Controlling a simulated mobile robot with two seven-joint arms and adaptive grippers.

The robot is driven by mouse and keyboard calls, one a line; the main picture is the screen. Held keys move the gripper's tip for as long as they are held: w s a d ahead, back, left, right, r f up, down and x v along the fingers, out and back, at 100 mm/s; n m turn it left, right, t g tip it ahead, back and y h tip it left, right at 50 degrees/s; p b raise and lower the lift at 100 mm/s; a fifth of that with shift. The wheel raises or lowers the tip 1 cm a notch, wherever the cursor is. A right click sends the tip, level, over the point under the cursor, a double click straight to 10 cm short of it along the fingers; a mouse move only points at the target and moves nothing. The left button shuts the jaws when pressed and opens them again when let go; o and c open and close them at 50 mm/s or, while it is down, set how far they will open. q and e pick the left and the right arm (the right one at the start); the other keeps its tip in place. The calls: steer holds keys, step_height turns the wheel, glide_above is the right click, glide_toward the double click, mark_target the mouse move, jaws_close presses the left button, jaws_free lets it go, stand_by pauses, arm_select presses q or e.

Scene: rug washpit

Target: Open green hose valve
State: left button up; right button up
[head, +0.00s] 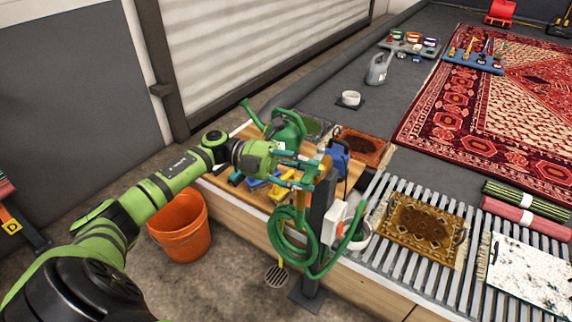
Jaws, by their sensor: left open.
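A green hose (281,248) hangs in a coil on a dark upright post (319,212) at the front edge of the wooden bench. At the top of the post, a small brass-yellow fitting (325,164) shows just beyond my fingers; the valve handle is too small and too covered to make out clearly. My left gripper (309,173) reaches in from the left with its fingers open, pointing right at the fitting. I cannot tell whether the fingers touch it. My right gripper is not in view.
A green watering can (287,128) and a blue item (337,156) stand close around the gripper. An orange bucket (181,228) is on the floor below my arm. A slatted rack (398,262) with a small rug (424,229) lies right of the post.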

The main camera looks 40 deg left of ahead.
arm_select(q)
steer(key=v, duration=1.1)
